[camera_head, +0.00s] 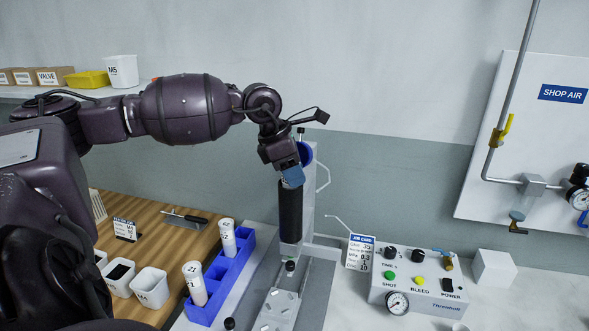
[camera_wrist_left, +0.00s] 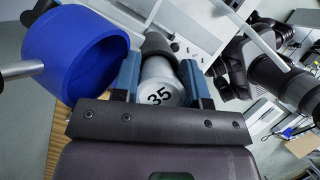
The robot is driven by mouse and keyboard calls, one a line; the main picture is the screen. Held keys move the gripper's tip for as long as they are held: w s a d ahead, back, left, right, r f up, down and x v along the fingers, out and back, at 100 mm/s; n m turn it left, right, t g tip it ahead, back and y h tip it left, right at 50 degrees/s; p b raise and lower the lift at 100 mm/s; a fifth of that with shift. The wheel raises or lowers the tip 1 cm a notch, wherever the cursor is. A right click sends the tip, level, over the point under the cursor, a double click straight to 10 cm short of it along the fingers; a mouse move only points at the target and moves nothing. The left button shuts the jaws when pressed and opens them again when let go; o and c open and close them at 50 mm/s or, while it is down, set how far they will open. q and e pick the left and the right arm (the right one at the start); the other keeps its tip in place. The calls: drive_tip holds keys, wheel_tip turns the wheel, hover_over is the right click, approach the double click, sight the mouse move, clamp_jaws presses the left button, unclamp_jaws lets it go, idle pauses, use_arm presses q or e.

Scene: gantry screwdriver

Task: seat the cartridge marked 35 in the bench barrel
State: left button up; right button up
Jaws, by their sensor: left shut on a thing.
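The cartridge marked 35 (camera_wrist_left: 160,88) is between the blue fingers of my left gripper (camera_wrist_left: 160,80) in the left wrist view, its number facing the camera. My left gripper (camera_head: 292,177) is shut on it directly above the black bench barrel (camera_head: 290,212) in the head view. The barrel's dark rim (camera_wrist_left: 158,43) shows just beyond the cartridge. The fingers hide how far the cartridge is inside. A blue ring-shaped cap (camera_head: 306,153) stands beside the gripper, swung off the barrel's top; its open hollow (camera_wrist_left: 90,60) shows in the left wrist view. My right gripper is not in view.
A blue rack (camera_head: 238,262) holds two other white cartridges (camera_head: 194,283) (camera_head: 228,237). A job card (camera_head: 360,252) and a control box (camera_head: 418,290) stand right of the barrel. White bins (camera_head: 150,287) are on the wooden bench at left. A thin rod (camera_head: 322,177) rises near the cap.

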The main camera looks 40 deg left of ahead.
use_arm(q)
drive_tip(key=o, duration=1.2)
drive_tip(key=shift+f, duration=0.1)
drive_tip(key=shift+c, duration=0.2)
drive_tip(key=shift+o, duration=0.5)
drive_tip(key=p+v, duration=0.2)
drive_tip(key=v, duration=0.7)
drive_tip(key=shift+r, duration=0.4)
drive_tip(key=shift+s+a+r, duration=0.2)
drive_tip(key=shift+s+r, duration=0.05)
drive_tip(key=shift+r, duration=0.3)
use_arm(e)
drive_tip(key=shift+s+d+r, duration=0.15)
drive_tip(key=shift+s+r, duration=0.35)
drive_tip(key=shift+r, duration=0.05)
use_arm(q)
drive_tip(key=shift+s, duration=0.1)
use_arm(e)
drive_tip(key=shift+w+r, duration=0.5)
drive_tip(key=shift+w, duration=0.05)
